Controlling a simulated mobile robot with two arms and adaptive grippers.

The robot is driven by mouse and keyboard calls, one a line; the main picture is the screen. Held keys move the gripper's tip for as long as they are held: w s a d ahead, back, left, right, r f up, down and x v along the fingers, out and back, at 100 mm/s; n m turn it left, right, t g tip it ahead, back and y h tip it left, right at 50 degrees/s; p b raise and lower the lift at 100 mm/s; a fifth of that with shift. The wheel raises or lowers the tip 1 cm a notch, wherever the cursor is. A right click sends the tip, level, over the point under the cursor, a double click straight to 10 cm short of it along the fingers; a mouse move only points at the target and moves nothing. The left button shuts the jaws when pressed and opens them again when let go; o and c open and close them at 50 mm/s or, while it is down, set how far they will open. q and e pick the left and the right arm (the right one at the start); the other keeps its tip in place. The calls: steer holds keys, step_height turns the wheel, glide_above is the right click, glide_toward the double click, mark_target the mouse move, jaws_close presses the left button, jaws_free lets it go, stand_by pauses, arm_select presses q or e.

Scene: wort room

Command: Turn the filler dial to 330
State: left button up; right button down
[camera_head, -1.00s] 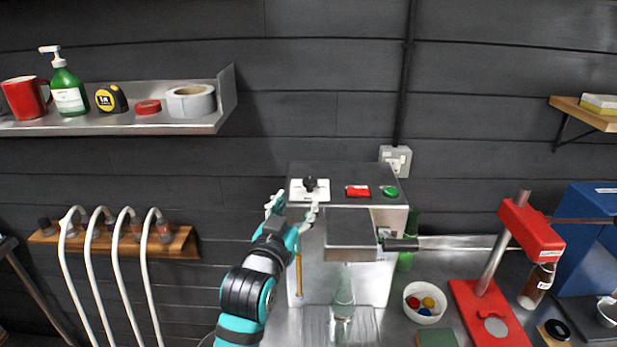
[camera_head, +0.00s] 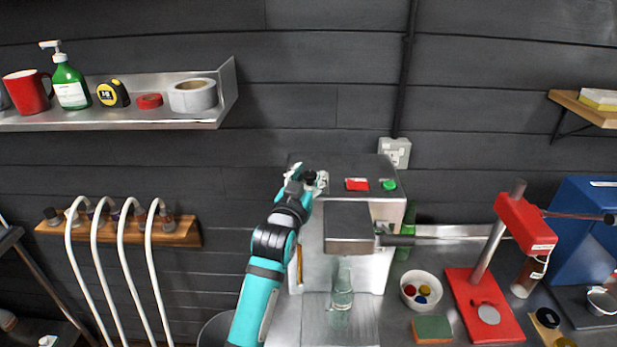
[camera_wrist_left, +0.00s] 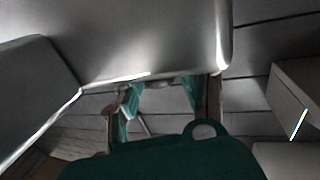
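The filler is a grey metal box against the wall; its dial (camera_head: 310,177) is a small black knob on a white plate at the left of its sloped top. My left gripper (camera_head: 308,180) is at the dial, with one finger to the left of the knob and one to the right. The fingers look apart, with the knob between them; I cannot tell whether they touch it. The dial's scale and reading are too small and partly covered. The left wrist view shows grey surfaces and teal gripper parts, but no dial. My right gripper is not in view.
A red button (camera_head: 357,184) and a green button (camera_head: 389,185) sit right of the dial. A glass bottle (camera_head: 342,290) stands under the filler's head (camera_head: 350,222). A white bowl (camera_head: 421,291), a sponge (camera_head: 432,329) and a red stand (camera_head: 484,305) are to the right. A shelf (camera_head: 180,120) hangs upper left.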

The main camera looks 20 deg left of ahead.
arm_select(q)
steer(key=c, duration=0.4)
jaws_close()
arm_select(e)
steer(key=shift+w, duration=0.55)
